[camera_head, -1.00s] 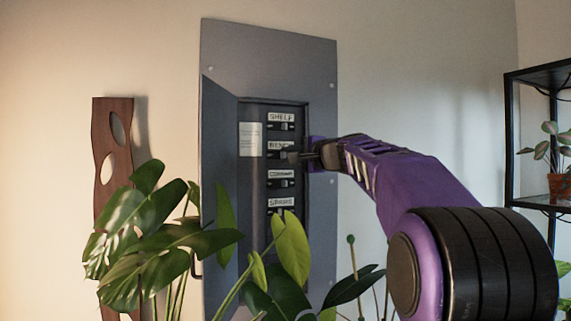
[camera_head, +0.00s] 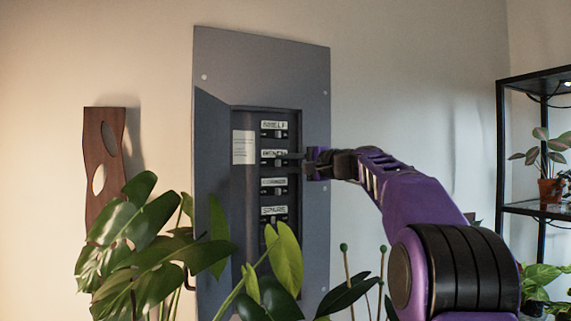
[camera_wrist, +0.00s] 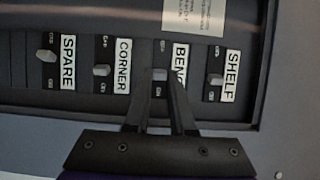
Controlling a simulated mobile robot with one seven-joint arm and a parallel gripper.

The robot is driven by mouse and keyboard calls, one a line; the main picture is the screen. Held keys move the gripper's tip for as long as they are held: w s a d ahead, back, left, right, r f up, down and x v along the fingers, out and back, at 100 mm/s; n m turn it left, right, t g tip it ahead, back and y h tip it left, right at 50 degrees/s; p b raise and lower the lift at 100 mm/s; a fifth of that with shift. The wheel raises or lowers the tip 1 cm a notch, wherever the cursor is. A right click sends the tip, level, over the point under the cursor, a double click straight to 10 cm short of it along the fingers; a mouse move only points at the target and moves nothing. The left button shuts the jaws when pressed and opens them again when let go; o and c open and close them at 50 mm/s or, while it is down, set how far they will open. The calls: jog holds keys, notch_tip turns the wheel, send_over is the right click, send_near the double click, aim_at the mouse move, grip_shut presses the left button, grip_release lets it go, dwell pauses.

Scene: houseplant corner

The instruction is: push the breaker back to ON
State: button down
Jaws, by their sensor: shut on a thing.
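The grey breaker panel (camera_head: 215,75) hangs open on the wall, with a column of switches labelled SHELF, BENCH, CORNER and SPARE. My gripper (camera_head: 282,158) reaches in from the right at the BENCH row. In the wrist view my gripper (camera_wrist: 159,82) has its two dark fingers closed on the small BENCH breaker lever (camera_wrist: 160,74), which is partly hidden between the tips. That lever sits roughly in line with the CORNER lever (camera_wrist: 101,70) and the SHELF lever (camera_wrist: 215,79). The small ON and OFF marks are too blurred to read surely.
Leafy plants (camera_head: 150,240) stand in front of the panel's lower part. A wooden wall piece (camera_head: 104,160) hangs at left. A black shelf (camera_head: 540,207) with potted plants stands at right. Bare wall lies between panel and shelf.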

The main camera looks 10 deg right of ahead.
jog(key=c, duration=0.8)
grip_release()
jog(key=shift+o, duration=0.2)
jog(key=b+v, duration=0.3)
jog(key=v, duration=1.4)
jog(key=shift+s+d, duration=0.15)
